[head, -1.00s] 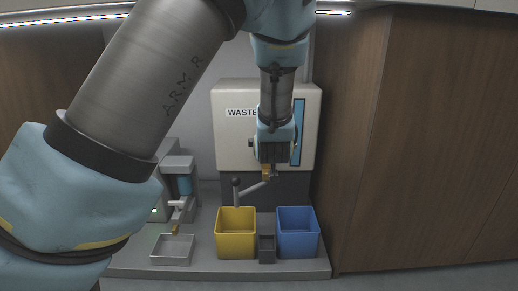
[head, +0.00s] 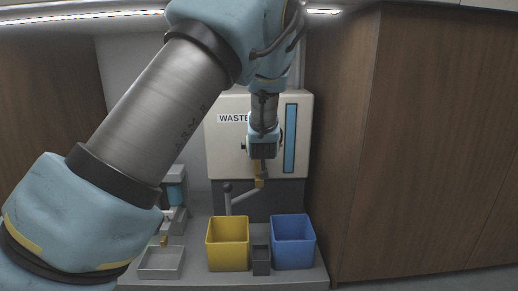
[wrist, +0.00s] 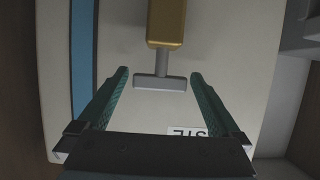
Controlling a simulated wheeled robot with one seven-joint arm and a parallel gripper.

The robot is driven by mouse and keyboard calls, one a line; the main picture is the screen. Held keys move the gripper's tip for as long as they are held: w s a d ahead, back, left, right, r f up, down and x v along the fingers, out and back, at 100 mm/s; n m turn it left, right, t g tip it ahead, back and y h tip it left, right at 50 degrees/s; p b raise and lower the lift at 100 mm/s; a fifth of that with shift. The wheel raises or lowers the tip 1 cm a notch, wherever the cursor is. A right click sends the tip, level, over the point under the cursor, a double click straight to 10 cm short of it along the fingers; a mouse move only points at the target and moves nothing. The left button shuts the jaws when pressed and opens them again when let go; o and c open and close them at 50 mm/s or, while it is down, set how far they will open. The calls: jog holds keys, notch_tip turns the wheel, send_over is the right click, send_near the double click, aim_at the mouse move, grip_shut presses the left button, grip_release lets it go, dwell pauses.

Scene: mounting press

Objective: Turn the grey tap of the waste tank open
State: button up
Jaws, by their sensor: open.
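The cream waste tank (head: 225,150) stands against the back wall, with a blue strip on its right side. Its brass tap body (head: 260,173) shows below my gripper (head: 262,157) in the head view and at the top of the wrist view (wrist: 166,22). The tap's grey T-shaped handle (wrist: 160,83) shows in the wrist view, its crossbar spanning side to side. My gripper (wrist: 159,75) is open, one fingertip on each side of the crossbar, with a visible gap at both ends. In the head view my gripper hides the handle.
A yellow bin (head: 228,244), a small dark grey bin (head: 261,261) and a blue bin (head: 293,242) stand below the tank. A shallow tray (head: 161,264) lies at left; a wooden panel (head: 425,150) borders the right.

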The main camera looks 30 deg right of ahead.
jog(key=c, duration=1.3)
